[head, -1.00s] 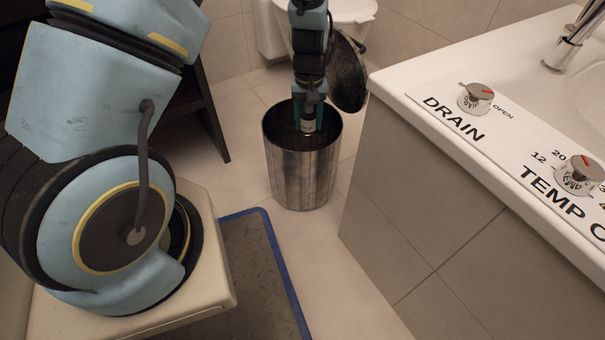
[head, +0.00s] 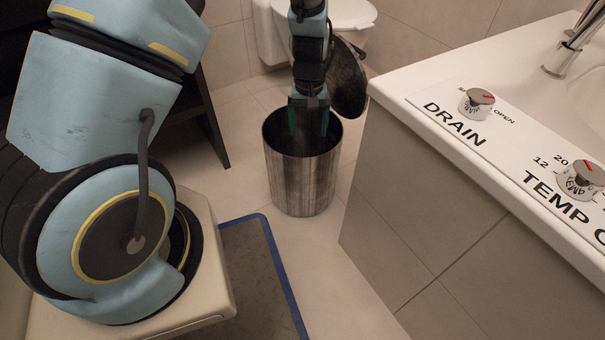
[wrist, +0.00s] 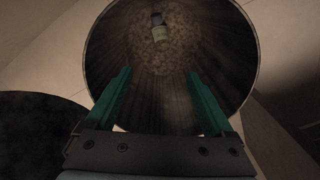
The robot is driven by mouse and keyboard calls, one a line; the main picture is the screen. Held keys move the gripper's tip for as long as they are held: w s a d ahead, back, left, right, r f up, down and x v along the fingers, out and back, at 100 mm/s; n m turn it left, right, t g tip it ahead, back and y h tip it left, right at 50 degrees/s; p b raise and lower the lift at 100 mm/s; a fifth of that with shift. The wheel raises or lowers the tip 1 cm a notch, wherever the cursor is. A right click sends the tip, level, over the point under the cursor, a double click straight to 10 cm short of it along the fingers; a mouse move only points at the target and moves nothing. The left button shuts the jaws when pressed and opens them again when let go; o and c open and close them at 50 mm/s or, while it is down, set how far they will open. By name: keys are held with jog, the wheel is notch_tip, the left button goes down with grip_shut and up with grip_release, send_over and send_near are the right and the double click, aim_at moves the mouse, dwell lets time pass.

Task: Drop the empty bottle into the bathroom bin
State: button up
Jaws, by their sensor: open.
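The bathroom bin (head: 302,182) is a dark metal cylinder standing on the tiled floor with its lid (head: 347,80) raised behind it. My gripper (head: 309,125) points down at the bin's mouth with its teal fingers wide apart and nothing between them. In the wrist view my gripper (wrist: 160,100) is open over the bin (wrist: 245,45). The bottle (wrist: 159,30) shows small inside the bin, well beyond the fingertips. Whether it is resting on the bottom or still falling I cannot tell. The bin's wall hides it in the head view.
A tiled washbasin counter (head: 400,200) with a white top stands right of the bin. A white toilet (head: 340,14) is behind it. A dark mat (head: 262,285) with a blue edge lies in front on the left. Dark furniture (head: 200,120) stands at the left.

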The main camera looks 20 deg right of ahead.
notch_tip(320, 180, up, 10)
jog(key=p, duration=0.4)
jog(key=shift+r, duration=0.25)
